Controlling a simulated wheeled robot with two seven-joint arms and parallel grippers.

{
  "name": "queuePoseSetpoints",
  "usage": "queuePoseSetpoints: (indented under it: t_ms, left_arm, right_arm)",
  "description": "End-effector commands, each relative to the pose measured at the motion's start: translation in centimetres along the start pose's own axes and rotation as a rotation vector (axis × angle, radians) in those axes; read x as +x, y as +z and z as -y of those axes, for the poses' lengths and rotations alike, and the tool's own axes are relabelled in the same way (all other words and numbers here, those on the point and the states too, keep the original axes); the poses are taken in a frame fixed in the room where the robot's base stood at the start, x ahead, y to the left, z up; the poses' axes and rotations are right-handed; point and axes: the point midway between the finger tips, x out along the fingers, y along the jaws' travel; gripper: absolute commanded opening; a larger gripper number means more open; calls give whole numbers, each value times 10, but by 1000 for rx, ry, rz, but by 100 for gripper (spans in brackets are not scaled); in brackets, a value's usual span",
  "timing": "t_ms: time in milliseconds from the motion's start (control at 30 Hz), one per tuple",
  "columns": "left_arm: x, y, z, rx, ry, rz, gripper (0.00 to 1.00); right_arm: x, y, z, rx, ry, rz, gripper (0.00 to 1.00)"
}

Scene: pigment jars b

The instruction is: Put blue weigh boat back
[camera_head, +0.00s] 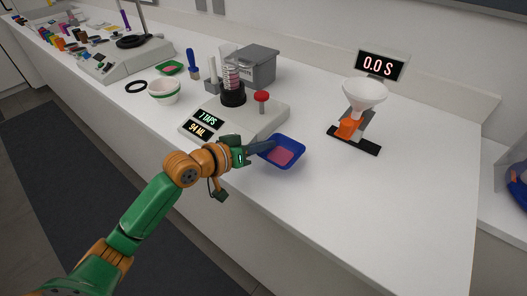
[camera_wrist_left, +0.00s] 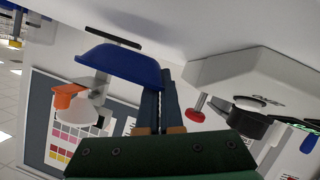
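The blue weigh boat (camera_head: 294,151) is in front of the tapping device's right corner, with pink powder (camera_head: 281,156) in it. My left gripper (camera_head: 264,147) reaches it from the left, with its fingers at the boat's near-left rim. In the left wrist view, which is upside down, the boat (camera_wrist_left: 120,66) sits at the tips of my fingers (camera_wrist_left: 159,103). The fingers are close together and appear shut on its rim. The boat seems held just above the counter; the exact gap is unclear. My right gripper is not in view.
The tapping device (camera_head: 262,120) with readouts "7 TAPS" and "94 ML" stands beside my gripper. A white funnel (camera_head: 365,93) on a stand is to the right, with a "0.0 S" display (camera_head: 382,65) behind. The right counter is clear.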

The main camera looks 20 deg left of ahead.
Motion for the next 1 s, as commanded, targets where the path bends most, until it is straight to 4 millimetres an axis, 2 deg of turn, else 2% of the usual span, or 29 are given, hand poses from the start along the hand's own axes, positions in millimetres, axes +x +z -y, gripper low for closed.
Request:
queuePoseSetpoints:
  t_ms: [33, 100, 467, 600, 1000]
  left_arm:
    - [3, 10, 5, -6, -3, 7, 0]
    - [6, 19, 9, -4, -2, 6, 0]
    - [8, 24, 12, -3, -2, 4, 0]
    - [8, 23, 12, -3, -1, 3, 33]
    - [7, 24, 12, -3, -3, 5, 33]
  right_arm:
    - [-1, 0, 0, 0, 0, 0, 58]
    - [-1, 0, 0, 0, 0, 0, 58]
    - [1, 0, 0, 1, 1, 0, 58]
    - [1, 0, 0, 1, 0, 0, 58]
    - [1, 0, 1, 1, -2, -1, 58]
